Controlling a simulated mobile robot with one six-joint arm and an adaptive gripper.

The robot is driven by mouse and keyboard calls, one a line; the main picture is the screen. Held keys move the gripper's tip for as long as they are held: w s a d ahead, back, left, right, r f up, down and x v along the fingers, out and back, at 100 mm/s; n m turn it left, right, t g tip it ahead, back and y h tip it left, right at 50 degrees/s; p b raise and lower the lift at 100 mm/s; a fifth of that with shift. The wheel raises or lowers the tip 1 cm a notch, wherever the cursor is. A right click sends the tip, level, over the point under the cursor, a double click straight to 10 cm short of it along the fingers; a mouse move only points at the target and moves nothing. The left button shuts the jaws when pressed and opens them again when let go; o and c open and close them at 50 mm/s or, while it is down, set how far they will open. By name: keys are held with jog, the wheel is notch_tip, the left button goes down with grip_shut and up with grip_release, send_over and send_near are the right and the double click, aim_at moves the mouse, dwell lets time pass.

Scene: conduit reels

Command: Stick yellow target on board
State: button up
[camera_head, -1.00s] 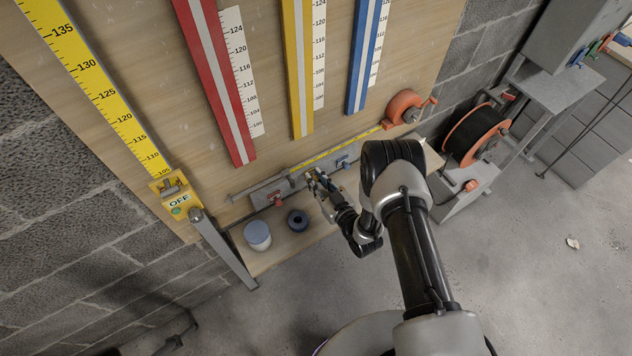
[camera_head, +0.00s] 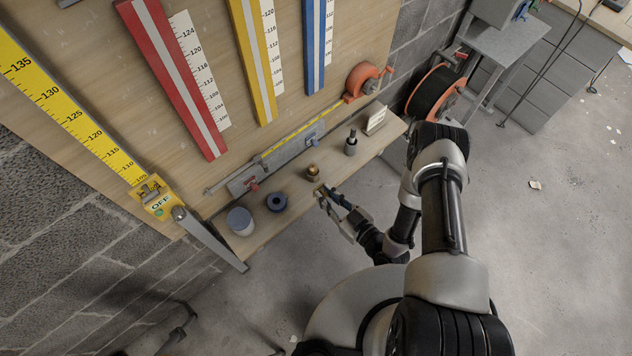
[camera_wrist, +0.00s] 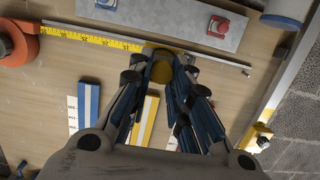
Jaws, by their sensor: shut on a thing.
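In the wrist view, my gripper (camera_wrist: 163,72) is shut on a small rounded yellow piece (camera_wrist: 162,70), which I take to be the yellow target. The fingers hide part of it. The wooden board (camera_head: 80,65) stands behind, with red, yellow and blue strips on it. In the head view, my gripper (camera_head: 322,194) is at the front edge of the shelf below the board, apart from the board; the held piece is too small to make out there. The bare board (camera_wrist: 50,75) also shows behind the fingers in the wrist view.
An orange reel (camera_head: 364,78) is at the right.

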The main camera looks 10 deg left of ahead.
jog(key=f+v, duration=0.1)
jog(key=v, duration=0.7)
jog(key=shift+s+p, duration=0.2)
jog(key=shift+p, duration=0.25)
dwell(0.7)
jog(key=shift+f, duration=0.15)
jog(key=shift+a, duration=0.1)
jog(key=w+d+r, duration=0.3)
jog(key=w+r, duration=0.9)
jog(key=r, duration=0.1)
jog(key=w+d+r, duration=0.1)
jog(key=d+r, duration=0.3)
jog(key=r, duration=0.3)
jog(key=w+d+r+n+g+y, duration=0.1)
jog(key=d+r, duration=0.3)
jog(key=r, duration=0.4)
